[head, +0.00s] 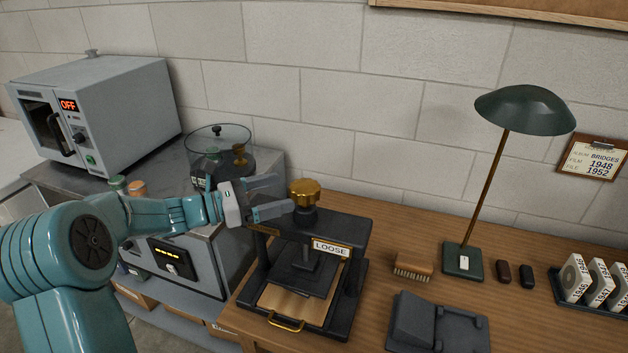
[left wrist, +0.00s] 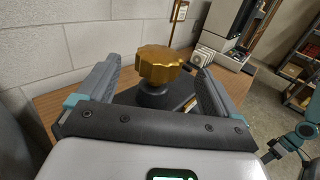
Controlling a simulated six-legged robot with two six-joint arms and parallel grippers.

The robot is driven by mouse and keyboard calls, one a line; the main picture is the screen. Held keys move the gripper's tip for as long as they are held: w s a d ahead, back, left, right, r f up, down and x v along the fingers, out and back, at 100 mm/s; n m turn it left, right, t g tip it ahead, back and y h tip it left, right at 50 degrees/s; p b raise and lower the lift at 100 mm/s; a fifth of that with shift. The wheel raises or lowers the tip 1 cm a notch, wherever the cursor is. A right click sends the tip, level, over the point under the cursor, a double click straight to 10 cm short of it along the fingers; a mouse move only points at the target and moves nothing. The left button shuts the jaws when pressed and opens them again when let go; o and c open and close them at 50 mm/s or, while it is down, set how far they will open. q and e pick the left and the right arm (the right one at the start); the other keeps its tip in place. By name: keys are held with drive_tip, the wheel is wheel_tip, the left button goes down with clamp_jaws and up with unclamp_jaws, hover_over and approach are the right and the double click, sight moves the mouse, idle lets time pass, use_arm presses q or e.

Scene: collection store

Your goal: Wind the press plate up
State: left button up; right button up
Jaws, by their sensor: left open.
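The press (head: 356,275) is a black frame on the wooden table with a sign reading LOOSE (head: 331,248). Its brass knob (head: 304,191) sits on top, above a dark screw. The black press plate (head: 304,272) hangs below the top beam, over a wooden board with a brass handle (head: 286,322). My left gripper (head: 279,195) is just left of the knob, with its fingers pointing at it. In the left wrist view the brass knob (left wrist: 160,66) lies between the two open fingers, towards their tips, with gaps on both sides.
A brush (head: 413,267), a black device (head: 437,322) and a green lamp (head: 463,262) stand right of the press. A grey cabinet with a glass-lidded vessel (head: 219,150) stands behind my left arm. A grey oven marked OFF (head: 120,95) is at far left.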

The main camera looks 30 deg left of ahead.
sight(312, 183)
use_arm(q)
drive_tip(key=p+x, duration=0.1)
drive_tip(key=x, duration=0.8)
drive_tip(key=shift+s+d, duration=0.1)
drive_tip(key=shift+s, duration=0.1)
drive_tip(key=shift+c, duration=1.2)
drive_tip(key=c, duration=0.7)
